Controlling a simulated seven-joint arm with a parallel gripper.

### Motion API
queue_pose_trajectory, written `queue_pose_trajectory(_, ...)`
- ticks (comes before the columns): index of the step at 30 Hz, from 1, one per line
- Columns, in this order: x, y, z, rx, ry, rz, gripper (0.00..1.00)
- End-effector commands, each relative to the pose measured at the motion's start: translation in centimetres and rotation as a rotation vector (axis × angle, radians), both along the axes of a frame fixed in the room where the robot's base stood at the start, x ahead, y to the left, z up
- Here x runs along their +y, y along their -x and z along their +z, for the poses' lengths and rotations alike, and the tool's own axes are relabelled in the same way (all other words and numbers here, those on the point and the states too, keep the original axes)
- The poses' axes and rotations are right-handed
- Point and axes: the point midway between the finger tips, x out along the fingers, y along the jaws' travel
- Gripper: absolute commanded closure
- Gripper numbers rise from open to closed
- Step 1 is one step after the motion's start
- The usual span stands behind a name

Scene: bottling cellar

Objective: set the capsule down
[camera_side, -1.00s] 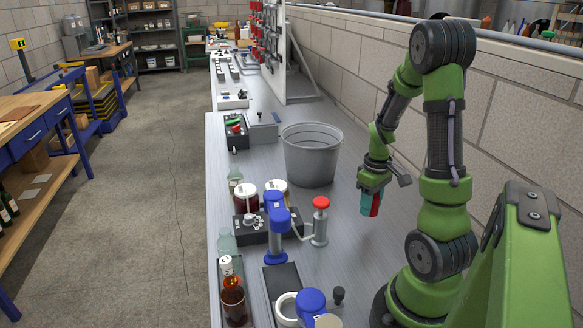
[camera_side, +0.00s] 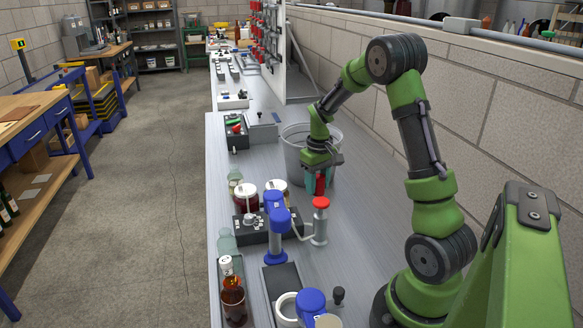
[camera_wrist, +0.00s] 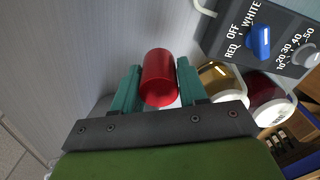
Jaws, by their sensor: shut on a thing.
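The red capsule (camera_wrist: 159,77) is a short, glossy cylinder between the two teal fingers of my gripper (camera_wrist: 158,92) in the wrist view. In the side view my gripper (camera_side: 319,181) points down with the capsule (camera_side: 320,185) partly hidden between its fingers. It stands in front of the right part of the grey bucket (camera_side: 293,163) and just behind the red-topped post (camera_side: 320,222). The capsule appears held above the bench (camera_side: 368,222); the exact gap below it is unclear.
A dark control box (camera_wrist: 260,30) with a blue knob, marked RED, OFF and WHITE, lies upper right in the wrist view. Near it are a jar with amber contents (camera_wrist: 217,80) and one with dark red contents (camera_wrist: 266,88). The bench right of the post is clear.

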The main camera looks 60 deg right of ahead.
Motion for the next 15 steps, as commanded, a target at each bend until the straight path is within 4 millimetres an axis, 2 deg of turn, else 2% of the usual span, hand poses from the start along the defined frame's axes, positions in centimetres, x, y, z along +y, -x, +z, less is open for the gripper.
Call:
queue_pose_trajectory(3, 0.0, 0.1, -2.1, 0.002, -0.002, 0.001, 0.65)
queue_pose_trajectory(8, 0.0, 0.1, -3.5, 0.001, 0.000, 0.002, 0.65)
queue_pose_trajectory(15, 0.0, 0.1, -6.6, 0.001, 0.000, 0.002, 0.65)
